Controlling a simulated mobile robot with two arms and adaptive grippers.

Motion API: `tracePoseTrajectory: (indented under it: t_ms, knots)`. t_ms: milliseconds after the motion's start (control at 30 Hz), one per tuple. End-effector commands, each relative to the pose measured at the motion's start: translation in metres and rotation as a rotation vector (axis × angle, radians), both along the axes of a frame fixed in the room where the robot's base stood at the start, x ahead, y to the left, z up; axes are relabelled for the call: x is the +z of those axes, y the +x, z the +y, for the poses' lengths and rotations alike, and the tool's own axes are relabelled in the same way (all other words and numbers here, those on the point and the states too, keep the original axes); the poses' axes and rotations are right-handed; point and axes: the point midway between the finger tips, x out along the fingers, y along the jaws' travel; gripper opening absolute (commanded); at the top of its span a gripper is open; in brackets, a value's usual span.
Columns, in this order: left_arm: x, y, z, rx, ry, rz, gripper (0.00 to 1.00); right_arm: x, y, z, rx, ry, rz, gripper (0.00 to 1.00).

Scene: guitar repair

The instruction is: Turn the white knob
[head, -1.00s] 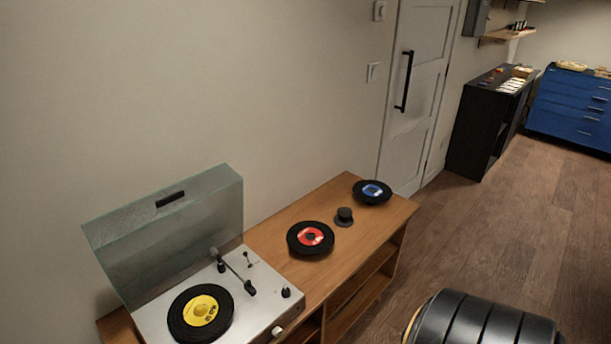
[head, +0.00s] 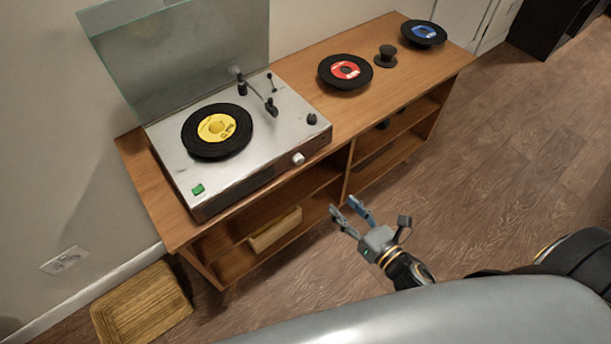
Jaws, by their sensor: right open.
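The white knob (head: 298,159) sits on the front face of the silver turntable (head: 172,168), near its right end. The turntable stands on a wooden cabinet (head: 418,80) with its clear lid (head: 185,55) raised. A black record with a yellow label (head: 217,129) lies on the platter. My right gripper (head: 344,209) is open and empty. It is in front of the cabinet, lower in the picture than the knob and to its right, apart from it. My left gripper is not in view.
A red-label record (head: 345,71), a small black spool-like piece (head: 386,56) and a blue-label record (head: 424,33) lie on the cabinet top. A wooden box (head: 141,305) stands on the floor at left. The floor (head: 500,165) right of the cabinet is clear.

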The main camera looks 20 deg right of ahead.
Motion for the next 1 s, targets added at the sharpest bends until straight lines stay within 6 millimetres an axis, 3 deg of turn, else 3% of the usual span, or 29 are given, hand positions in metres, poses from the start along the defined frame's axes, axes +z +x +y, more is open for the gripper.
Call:
tracePoseTrajectory:
  t_ms: [33, 133, 367, 800, 1000]
  knots:
    - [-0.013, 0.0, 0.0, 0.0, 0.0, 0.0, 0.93, 0.009, -0.001, 0.003, 0.036, -0.116, -0.075, 0.48]
    - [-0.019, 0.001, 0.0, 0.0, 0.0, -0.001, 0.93, 0.031, -0.002, 0.007, 0.089, -0.302, -0.185, 0.48]
    - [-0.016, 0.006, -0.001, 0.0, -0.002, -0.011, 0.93, 0.049, 0.006, 0.015, 0.123, -0.431, -0.26, 0.48]
    - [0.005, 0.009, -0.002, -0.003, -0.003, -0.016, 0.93, 0.05, 0.087, 0.049, 0.119, -0.426, -0.258, 0.48]
    - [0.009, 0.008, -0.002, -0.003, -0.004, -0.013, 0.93, 0.048, 0.113, 0.06, 0.12, -0.426, -0.257, 0.48]
